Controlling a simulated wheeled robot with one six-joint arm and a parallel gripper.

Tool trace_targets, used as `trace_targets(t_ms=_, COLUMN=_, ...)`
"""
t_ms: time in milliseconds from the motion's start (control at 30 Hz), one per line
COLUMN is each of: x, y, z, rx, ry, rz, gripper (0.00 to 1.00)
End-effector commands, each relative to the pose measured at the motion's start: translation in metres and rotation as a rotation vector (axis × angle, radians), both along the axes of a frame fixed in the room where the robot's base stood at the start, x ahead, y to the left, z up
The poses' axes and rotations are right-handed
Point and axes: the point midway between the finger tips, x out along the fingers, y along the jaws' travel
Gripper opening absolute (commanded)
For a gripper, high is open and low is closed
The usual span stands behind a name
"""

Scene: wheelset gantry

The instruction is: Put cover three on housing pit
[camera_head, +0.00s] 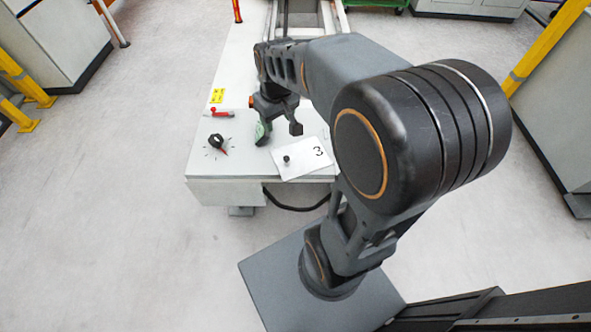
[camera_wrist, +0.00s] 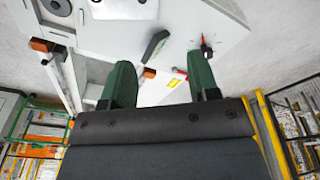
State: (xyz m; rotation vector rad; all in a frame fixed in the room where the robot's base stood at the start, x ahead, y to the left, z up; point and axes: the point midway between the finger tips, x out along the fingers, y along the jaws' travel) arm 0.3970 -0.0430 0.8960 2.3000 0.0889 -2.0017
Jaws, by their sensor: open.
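Cover three is a thin white plate (camera_head: 301,163) marked "3" with a small black knob, lying near the front edge of the white bench in the head view. My gripper (camera_head: 279,128) is above the bench, just behind the plate. In the wrist view my gripper (camera_wrist: 160,62) has its two green fingers wide apart, with nothing held between them. A white plate edge (camera_wrist: 118,9) shows at the top of the wrist view; I cannot tell its number. I cannot make out the housing pit with certainty; my arm hides part of the bench.
A black dial (camera_head: 216,141) with a red pointer and a red-handled part (camera_head: 219,114) are on the bench left of my gripper. A dark lever-like part (camera_wrist: 155,45) appears between my fingers in the wrist view.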

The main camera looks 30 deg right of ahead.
Motion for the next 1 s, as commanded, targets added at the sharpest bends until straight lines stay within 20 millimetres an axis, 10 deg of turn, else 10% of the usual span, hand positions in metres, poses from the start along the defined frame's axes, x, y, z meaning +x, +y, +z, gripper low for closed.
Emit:
trace_targets(t_ms=33, x=0.014, y=-0.009, z=-0.042, rx=-0.001, ry=0.03, rz=0.01, gripper=0.55)
trace_targets(t_ms=300, x=0.057, y=-0.041, z=-0.127, rx=0.006, ry=0.119, rz=0.071, gripper=0.55)
trace_targets(t_ms=1000, x=0.066, y=-0.05, z=-0.228, rx=0.01, ry=0.141, rz=0.086, gripper=0.55)
